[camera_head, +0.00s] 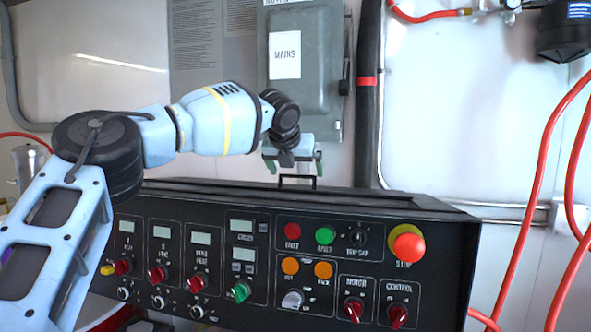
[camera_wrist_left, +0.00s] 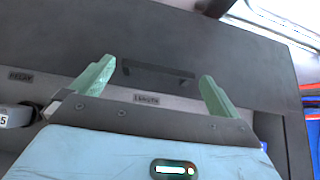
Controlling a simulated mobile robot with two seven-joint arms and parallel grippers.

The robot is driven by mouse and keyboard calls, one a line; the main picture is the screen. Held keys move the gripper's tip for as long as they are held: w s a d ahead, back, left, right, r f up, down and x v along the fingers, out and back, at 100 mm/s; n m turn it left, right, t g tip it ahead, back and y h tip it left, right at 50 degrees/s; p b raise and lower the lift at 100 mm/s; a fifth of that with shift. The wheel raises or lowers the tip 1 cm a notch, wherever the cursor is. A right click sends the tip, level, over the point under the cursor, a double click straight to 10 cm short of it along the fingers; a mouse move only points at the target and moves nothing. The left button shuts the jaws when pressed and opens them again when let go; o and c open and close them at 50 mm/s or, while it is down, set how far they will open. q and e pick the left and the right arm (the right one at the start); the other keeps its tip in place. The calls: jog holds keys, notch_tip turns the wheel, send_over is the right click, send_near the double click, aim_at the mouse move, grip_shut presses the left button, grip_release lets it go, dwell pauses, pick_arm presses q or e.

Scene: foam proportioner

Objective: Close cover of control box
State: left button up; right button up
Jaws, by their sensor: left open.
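The control box (camera_head: 395,225) has a black front panel with knobs, lamps and small displays in the head view. Its dark top runs back behind the panel, and a thin black handle (camera_head: 298,179) stands up from the rear of it. My left gripper (camera_head: 294,169) is open just above and around this handle, pointing down, with nothing held. In the left wrist view, the dark grey cover (camera_wrist_left: 190,40) carries the handle (camera_wrist_left: 157,73), which lies between the two green fingers, apart from them. How far the cover stands open is hard to tell. My right gripper is out of view.
A grey mains box (camera_head: 305,70) hangs on the wall behind my left gripper. A thick black conduit (camera_head: 367,110) runs beside it. Red hoses (camera_head: 530,200) hang at the right. A red stop button (camera_head: 408,247) juts from the panel. Small labels (camera_wrist_left: 146,99) show inside the box.

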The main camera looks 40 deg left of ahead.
pick_arm(q)
jog(key=shift+w+a+f, duration=0.1)
jog(key=shift+w+f, duration=0.1)
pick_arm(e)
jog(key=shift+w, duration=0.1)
